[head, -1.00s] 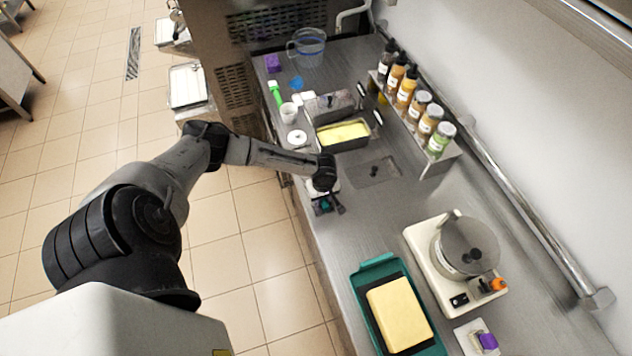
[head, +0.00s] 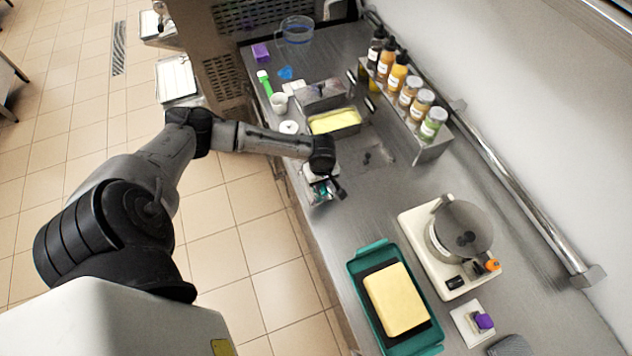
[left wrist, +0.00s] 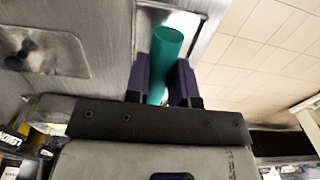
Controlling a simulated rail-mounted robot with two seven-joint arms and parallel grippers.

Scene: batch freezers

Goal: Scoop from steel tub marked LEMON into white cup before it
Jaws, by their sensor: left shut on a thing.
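An open steel tub of pale yellow filling (head: 335,121) stands on the counter. A closed-looking steel tub (head: 321,94) stands behind it. I cannot read a LEMON mark on either. A white cup (head: 279,102) stands left of the closed tub, and a small round white item (head: 289,127) lies left of the yellow tub. My left gripper (head: 322,190) is nearer than the yellow tub, over the counter's left edge. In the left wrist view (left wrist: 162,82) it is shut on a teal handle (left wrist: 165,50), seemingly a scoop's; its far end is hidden. My right gripper is not in view.
A bottle rack (head: 420,130) lines the wall. A teal tray with a yellow block (head: 397,300) and a white machine with a round pan (head: 455,245) stand nearer. A blue jug (head: 297,30) stands at the far end. Bare counter lies right of my gripper.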

